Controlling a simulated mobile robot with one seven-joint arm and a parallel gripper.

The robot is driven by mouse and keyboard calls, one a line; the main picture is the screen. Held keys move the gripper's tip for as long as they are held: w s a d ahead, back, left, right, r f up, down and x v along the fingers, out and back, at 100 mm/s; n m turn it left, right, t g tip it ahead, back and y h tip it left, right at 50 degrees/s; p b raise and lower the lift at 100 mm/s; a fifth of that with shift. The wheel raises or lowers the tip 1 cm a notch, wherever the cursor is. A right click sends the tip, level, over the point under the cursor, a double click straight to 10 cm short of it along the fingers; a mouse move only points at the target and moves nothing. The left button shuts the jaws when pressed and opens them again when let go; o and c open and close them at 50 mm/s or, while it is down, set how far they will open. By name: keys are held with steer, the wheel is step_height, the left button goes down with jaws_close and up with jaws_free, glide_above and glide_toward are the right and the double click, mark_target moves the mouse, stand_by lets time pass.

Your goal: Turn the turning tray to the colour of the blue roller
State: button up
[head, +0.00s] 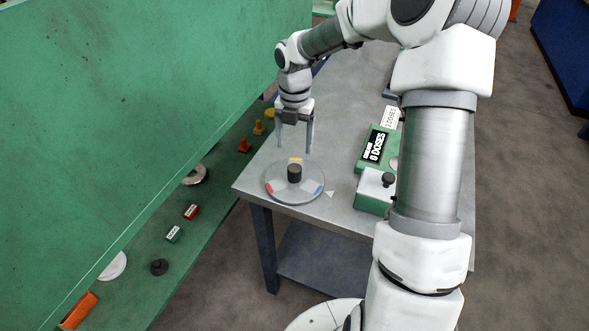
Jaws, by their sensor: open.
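The turning tray (280,194) is a round, pale grey disc on the near left corner of the grey table. A dark cylindrical knob (294,173) stands at its centre. Its rim carries a yellow-orange mark at the back, a blue mark (318,190) at the front right and a red mark (270,187) at the front left. A small pale triangle (330,194) lies on the table just right of the tray, near the blue mark. My gripper (294,150) is open and empty, pointing down above the back of the tray. I cannot make out a blue roller.
A green box with a "0 DOSES" display (376,146) and a black-knobbed unit (374,190) stand right of the tray.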

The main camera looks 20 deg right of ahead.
mark_target(294, 168)
step_height(294, 168, down, 10)
steer(key=shift+r+b, duration=0.1)
steer(key=shift+b, duration=0.35)
jaws_close()
stand_by(1.3)
